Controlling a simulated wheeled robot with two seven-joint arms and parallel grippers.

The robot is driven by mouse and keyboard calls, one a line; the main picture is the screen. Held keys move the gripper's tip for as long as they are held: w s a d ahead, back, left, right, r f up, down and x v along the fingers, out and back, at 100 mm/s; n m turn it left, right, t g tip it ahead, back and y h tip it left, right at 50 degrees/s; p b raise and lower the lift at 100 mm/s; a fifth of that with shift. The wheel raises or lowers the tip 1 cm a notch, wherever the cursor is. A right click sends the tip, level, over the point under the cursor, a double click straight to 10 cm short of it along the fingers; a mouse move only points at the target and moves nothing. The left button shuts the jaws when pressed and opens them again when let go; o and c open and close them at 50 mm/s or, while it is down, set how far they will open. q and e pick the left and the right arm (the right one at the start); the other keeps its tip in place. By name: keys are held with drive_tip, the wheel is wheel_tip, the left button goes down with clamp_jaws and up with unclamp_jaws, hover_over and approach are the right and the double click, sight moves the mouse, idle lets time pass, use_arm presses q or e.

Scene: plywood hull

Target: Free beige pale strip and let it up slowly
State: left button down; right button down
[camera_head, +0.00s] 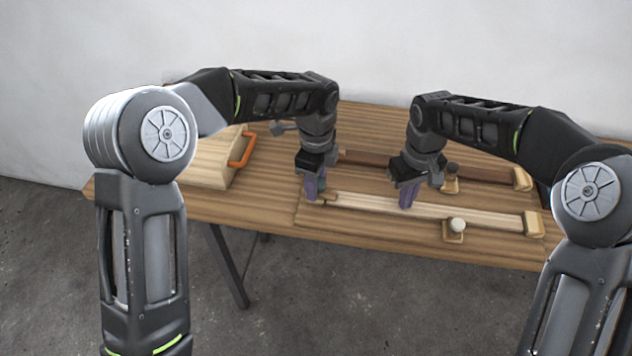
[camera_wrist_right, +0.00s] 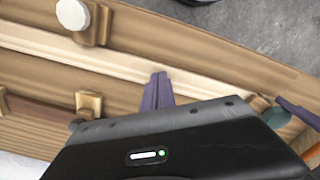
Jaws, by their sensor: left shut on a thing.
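The beige pale strip (camera_head: 430,211) lies along the front of the plywood board, its right end at a wooden end block (camera_head: 533,224). It also crosses the right wrist view (camera_wrist_right: 110,62). My left gripper (camera_head: 315,197) is at the strip's left end, shut on a small grey-green piece (camera_wrist_right: 276,118) there, mostly hidden by the fingers. My right gripper (camera_head: 407,207) is over the strip's middle, its purple fingers together. In the wrist view its fingertips (camera_wrist_right: 158,76) overlap the strip's edge; I cannot tell whether they touch it.
A white knob on a wooden block (camera_head: 457,226) sits in front of the strip. A dark knob (camera_head: 452,168) and a brown strip (camera_head: 485,170) lie behind. A wooden case with an orange handle (camera_head: 241,150) stands at the left. The table's front edge is close.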

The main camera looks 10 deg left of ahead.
use_arm(q)
drive_tip(key=shift+r+m, duration=0.1)
drive_tip(key=shift+m, duration=0.2)
use_arm(e)
drive_tip(key=shift+f, duration=0.1)
use_arm(q)
drive_tip(key=shift+m, duration=1.4)
use_arm(e)
drive_tip(key=shift+f, duration=0.1)
use_arm(q)
drive_tip(key=shift+m, duration=1.4)
